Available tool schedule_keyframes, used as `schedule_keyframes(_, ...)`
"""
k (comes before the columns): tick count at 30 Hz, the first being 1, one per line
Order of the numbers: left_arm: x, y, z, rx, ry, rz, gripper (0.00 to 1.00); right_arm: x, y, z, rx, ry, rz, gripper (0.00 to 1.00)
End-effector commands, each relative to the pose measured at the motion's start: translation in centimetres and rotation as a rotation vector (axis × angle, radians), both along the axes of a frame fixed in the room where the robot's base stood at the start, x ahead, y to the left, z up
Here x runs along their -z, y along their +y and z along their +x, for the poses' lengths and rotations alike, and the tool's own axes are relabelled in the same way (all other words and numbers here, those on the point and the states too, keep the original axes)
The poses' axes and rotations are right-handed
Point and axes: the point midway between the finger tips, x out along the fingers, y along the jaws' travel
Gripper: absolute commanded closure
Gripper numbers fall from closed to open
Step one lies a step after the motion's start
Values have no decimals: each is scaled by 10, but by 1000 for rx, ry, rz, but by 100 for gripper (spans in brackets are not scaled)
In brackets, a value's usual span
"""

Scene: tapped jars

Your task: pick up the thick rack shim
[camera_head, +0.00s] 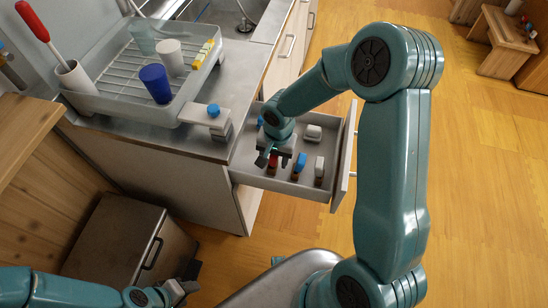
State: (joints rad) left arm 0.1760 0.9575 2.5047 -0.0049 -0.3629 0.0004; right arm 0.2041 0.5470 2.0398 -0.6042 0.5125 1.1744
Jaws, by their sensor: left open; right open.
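I cannot tell for certain which thing is the thick rack shim. A pale block (313,132) lies in the open drawer (240,178), towards its far right corner. A light grey piece with a blue knob (214,110) stands on the counter edge by the dish rack (135,107). My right gripper (268,160) reaches down over the left part of the drawer, open, close to a small red-topped jar (274,159); its fingers are partly hidden. My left gripper (188,288) is open and empty at the bottom left, low and away from the counter.
Blue-topped (300,161) and white-topped (319,168) jars stand in the drawer. The rack holds a blue cup (156,84), a white cup (169,57) and a yellow item (203,54). A dark cabinet (115,240) stands lower left.

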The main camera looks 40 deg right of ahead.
Motion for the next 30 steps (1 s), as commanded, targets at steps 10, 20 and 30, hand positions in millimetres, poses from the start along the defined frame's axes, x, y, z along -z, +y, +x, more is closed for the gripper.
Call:
schedule_keyframes(10, 0, 0, 0, 0, 0, 0, 52, 0, 0, 0, 0, 0, 0, 100)
schedule_keyframes(20, -2, 0, 0, 0, 0, 0, 52, -13, 0, 1, 1, -3, -1, 100)
schedule_keyframes(30, -10, 0, 0, 0, 0, 0, 52, -94, 0, 1, 0, -8, 0, 100)
